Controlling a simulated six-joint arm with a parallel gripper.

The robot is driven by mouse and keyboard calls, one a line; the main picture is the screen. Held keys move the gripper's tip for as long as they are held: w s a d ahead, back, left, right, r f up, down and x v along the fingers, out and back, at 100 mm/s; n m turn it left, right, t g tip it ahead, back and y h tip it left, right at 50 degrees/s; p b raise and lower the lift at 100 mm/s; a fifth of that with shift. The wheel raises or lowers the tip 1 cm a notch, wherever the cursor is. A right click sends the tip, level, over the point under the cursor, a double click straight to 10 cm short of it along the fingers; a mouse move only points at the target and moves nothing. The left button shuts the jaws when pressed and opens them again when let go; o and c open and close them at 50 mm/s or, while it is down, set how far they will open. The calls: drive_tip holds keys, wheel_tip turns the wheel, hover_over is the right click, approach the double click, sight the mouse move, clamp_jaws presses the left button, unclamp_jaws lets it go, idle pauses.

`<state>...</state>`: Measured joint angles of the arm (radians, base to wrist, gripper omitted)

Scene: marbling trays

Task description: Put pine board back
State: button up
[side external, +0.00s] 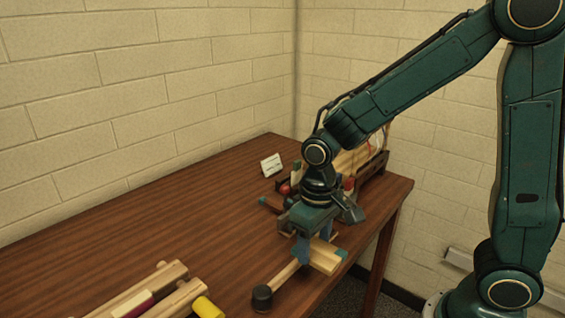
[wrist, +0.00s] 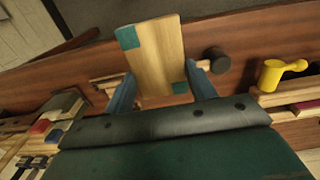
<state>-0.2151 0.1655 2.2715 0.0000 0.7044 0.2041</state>
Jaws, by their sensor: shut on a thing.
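The pine board (side external: 325,258) is a pale wooden board with teal patches at its corners. It shows clearly in the wrist view (wrist: 158,58), where it stands out between two blue fingers. My gripper (wrist: 160,80) is shut on the board. In the side view my gripper (side external: 303,250) points down, low over the front right part of the table, and hides part of the board. I cannot tell whether the board touches the table.
A black-headed mallet (side external: 263,297) lies beside the board. A dark rack (side external: 374,167) with wooden pieces stands behind my gripper, near a white card (side external: 271,165). Wooden pieces (side external: 150,290) and a yellow object (side external: 207,307) are at front left. The brown table (side external: 150,230) is clear at left middle.

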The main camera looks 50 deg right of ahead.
wheel_tip(320, 180, up, 15)
hover_over(252, 217)
drive_tip(key=shift+a+f, duration=0.1)
drive_tip(key=shift+f, duration=2.45)
wheel_tip(252, 217, down, 16)
drive_tip(key=shift+r, duration=0.1)
drive_tip(key=shift+f, duration=2.1)
drive_tip(key=shift+f, duration=0.2)
